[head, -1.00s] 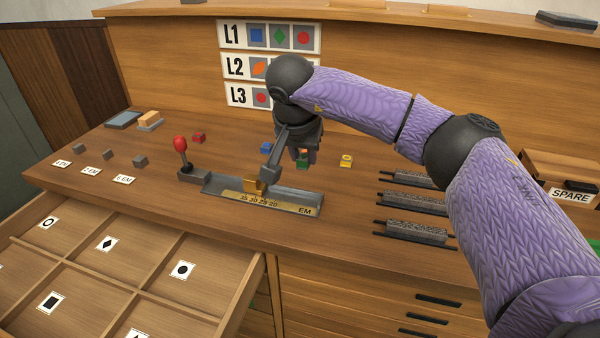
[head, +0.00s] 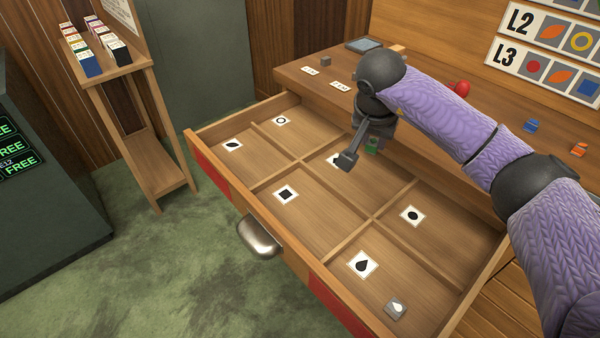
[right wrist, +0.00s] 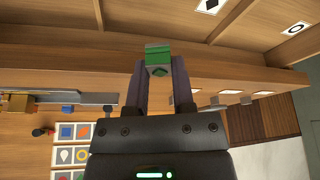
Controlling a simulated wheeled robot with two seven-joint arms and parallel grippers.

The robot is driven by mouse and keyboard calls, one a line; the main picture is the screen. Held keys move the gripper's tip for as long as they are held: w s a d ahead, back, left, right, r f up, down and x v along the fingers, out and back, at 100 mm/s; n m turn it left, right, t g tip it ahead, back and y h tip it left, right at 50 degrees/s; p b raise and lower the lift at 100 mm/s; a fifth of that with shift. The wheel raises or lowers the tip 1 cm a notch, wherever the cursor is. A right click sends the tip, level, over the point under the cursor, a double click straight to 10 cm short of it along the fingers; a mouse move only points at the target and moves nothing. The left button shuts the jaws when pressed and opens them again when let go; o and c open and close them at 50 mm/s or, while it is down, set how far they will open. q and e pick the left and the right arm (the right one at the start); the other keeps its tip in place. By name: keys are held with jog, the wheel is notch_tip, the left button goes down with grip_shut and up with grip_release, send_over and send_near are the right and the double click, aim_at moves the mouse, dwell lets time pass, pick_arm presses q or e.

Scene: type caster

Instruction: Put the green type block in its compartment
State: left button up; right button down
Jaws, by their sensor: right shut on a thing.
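The green type block (head: 373,145) is between the fingers of my right gripper (head: 371,146), seen small in the head view. In the right wrist view the block (right wrist: 158,55) is clear, clamped between both fingertips, with a green diamond on its near face. The gripper is above the back part of the open drawer (head: 340,200). The diamond card (head: 335,160) in the drawer's back middle compartment is partly hidden by my wrist; the right wrist view shows a diamond card (right wrist: 208,6) too. My left gripper is not in view.
Other compartments carry leaf (head: 233,145), ring (head: 281,120), square (head: 286,194), circle (head: 412,215) and drop (head: 362,264) cards. A grey block (head: 396,308) lies in the drop compartment. Low wooden dividers separate them. Blue (head: 530,126) and orange (head: 579,150) blocks stand on the bench.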

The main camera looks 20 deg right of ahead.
aim_at(359, 183)
jog(key=f+b, duration=0.1)
jog(key=f, duration=0.2)
jog(key=f+b, duration=0.1)
jog(key=f, duration=0.3)
jog(key=a+f+b, duration=0.1)
jog(key=f+b, duration=0.1)
jog(key=f, duration=0.1)
jog(key=shift+w+f, duration=0.25)
jog(key=shift+f, duration=0.1)
jog(key=shift+r, duration=0.15)
jog(key=shift+f, duration=0.2)
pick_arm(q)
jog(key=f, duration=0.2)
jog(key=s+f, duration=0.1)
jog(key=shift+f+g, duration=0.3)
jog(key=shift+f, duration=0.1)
pick_arm(e)
jog(key=shift+c, duration=2.3)
grip_release()
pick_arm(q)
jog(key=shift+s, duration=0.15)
